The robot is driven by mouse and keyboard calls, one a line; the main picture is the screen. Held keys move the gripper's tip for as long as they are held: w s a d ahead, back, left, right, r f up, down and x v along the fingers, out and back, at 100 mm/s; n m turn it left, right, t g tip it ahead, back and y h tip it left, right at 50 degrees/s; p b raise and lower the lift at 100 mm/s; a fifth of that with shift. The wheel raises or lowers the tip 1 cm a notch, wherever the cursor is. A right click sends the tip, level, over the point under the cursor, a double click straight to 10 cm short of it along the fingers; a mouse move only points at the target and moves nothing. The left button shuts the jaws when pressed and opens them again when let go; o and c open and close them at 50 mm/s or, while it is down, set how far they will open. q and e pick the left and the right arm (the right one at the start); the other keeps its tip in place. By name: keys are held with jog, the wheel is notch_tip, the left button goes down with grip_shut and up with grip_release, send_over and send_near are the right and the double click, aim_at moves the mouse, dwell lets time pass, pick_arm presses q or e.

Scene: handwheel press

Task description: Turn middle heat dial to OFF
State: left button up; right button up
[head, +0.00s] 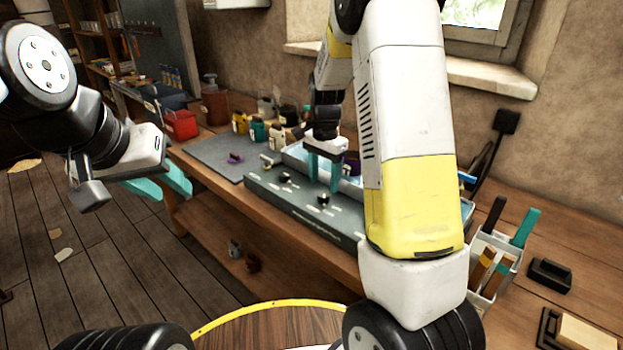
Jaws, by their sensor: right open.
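A long dark grey control panel (262,188) with small white markings runs along the front of the bench. Two black dials show on it: one to the left (285,177) and one further right (323,199), which looks like the middle dial. Any dial beyond that is hidden behind my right arm. The dial pointers and labels are too small to read. My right gripper (323,182) points down with its teal fingers apart, just above the right-hand visible dial; I cannot tell whether they touch it. My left gripper (160,186) is open and empty, left of the bench's front edge.
A pale blue tray (293,153) lies behind the panel. A grey mat (210,152), a red container (181,124) and several small jars stand left and behind. A white holder with tools (495,262) stands right of my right arm. The floor at left is mostly open.

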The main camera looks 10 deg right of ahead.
aim_at(324, 194)
jog(key=shift+f, duration=2.1)
grip_shut()
